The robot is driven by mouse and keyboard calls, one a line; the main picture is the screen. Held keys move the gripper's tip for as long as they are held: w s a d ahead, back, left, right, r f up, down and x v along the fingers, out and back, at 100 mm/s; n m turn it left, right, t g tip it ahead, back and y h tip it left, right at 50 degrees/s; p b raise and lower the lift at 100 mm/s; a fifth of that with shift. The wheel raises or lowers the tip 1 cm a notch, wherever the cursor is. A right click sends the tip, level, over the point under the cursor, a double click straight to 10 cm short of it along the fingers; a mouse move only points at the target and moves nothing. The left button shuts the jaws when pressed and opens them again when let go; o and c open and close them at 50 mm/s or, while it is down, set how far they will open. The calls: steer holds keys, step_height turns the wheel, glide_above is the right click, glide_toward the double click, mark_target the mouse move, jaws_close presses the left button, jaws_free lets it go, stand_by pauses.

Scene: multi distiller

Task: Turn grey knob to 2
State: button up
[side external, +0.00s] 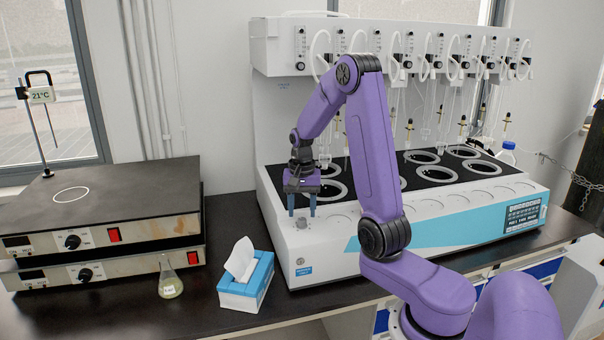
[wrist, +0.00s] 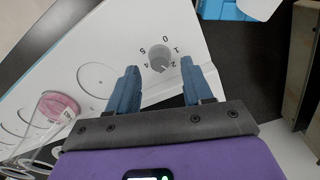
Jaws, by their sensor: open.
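The grey knob (wrist: 160,57) is a small round dial on the white top of the distiller's front left end, with digits printed around it. I can read 0, 1 and 2 on one side and 4 and 5 on the other; its exact setting is too small to tell. It also shows in the side external view (side external: 302,222). My gripper (side external: 302,210) points down just above the knob, with blue fingers apart. In the wrist view my gripper (wrist: 159,68) is open, a finger on either side of the knob's line, holding nothing.
The distiller (side external: 440,215) has several round wells and hanging glassware behind my gripper. A tissue box (side external: 246,285) and a flask (side external: 170,280) stand on the dark bench to the left. Two stacked hotplates (side external: 110,215) are farther left.

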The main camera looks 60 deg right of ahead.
mark_target(301, 219)
step_height(301, 219, up, 15)
stand_by(0.3)
steer(key=shift+a, duration=0.1)
stand_by(0.4)
